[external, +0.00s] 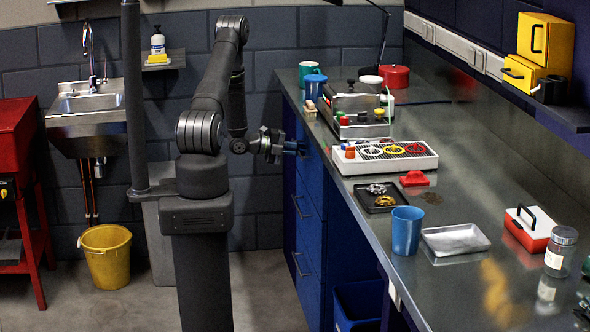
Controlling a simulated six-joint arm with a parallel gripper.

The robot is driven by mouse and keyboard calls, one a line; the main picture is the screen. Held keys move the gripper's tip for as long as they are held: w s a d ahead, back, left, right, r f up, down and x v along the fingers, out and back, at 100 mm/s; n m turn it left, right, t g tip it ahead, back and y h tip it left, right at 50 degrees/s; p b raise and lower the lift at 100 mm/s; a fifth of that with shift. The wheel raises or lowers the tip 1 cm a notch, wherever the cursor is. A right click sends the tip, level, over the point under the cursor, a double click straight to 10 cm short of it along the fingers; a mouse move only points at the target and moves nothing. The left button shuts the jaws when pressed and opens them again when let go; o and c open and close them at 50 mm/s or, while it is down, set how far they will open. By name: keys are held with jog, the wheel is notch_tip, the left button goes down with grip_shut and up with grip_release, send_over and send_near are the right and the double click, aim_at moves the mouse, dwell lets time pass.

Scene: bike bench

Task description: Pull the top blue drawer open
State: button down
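The blue drawer unit stands under the left edge of the metal bench. Its top blue drawer (311,177) is at the upper part of the unit, just below the worktop, and its front looks about flush with the unit. My gripper (291,148) is level with this top drawer, pointing right at its front. The fingertips are at or very close to the place of the top handle. The top handle is hidden by the gripper or too small to make out. I cannot tell whether the fingers are around it or touching it.
Dark handles of the middle drawer (301,207) and lower drawer (301,265) show below. A blue bin (357,304) stands on the floor under the bench. A yellow bucket (106,255) stands at the left. The floor left of the drawers, beside my base, is clear.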

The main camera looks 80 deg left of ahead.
jog(key=shift+s, duration=0.1)
jog(key=s, duration=3.6)
jog(key=shift+s, duration=0.35)
jog(key=c, duration=1.6)
grip_release()
jog(key=shift+c, duration=0.2)
jog(key=shift+s, duration=0.1)
jog(key=s+r, duration=0.3)
jog(key=s, duration=1.4)
jog(key=shift+r, duration=0.2)
jog(key=shift+w, duration=0.1)
